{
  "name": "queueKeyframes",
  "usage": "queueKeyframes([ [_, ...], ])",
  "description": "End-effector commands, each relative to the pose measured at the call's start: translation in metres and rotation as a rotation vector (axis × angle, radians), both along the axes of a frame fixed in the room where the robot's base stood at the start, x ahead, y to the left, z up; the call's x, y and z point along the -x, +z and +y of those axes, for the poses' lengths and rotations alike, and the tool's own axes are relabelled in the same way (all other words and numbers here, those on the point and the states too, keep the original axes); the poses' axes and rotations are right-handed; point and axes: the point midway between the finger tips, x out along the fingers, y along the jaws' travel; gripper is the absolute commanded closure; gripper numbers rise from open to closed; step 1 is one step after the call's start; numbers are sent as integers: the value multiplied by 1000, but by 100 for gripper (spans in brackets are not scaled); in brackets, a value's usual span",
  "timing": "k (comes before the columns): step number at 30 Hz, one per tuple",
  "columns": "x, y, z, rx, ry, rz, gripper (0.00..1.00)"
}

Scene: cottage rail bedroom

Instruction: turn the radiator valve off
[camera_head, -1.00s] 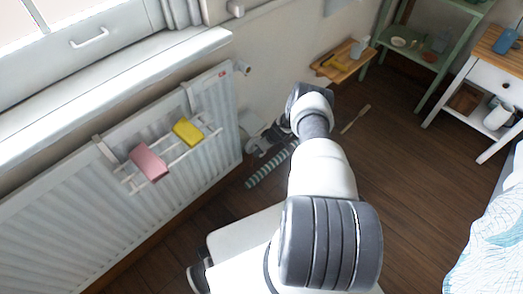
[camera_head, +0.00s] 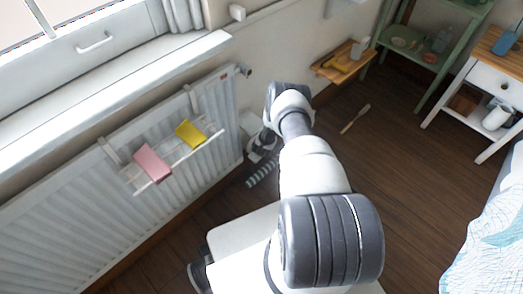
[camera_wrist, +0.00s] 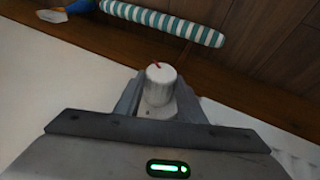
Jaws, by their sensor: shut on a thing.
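The radiator valve is a white knob (camera_wrist: 160,84) with a red mark on its top, in the middle of the wrist view. My gripper (camera_wrist: 158,100) is shut on it, with one dark finger on each side of the knob. In the head view my gripper (camera_head: 258,146) is low by the right end of the white radiator (camera_head: 60,215). My arm covers part of it there, and I cannot make out the knob in that view.
A green-and-white striped roll (camera_head: 263,172) lies on the floor close to my gripper, also showing in the wrist view (camera_wrist: 165,22). Open wooden floor lies to the right.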

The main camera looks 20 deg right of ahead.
Motion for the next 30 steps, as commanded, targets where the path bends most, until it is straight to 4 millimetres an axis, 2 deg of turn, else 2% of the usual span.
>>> queueKeyframes([
  [12,1,-3,4,206,4,-73,86],
  [29,1,-2,2,240,-2,-86,86],
  [30,1,-2,2,240,-3,-86,62],
])
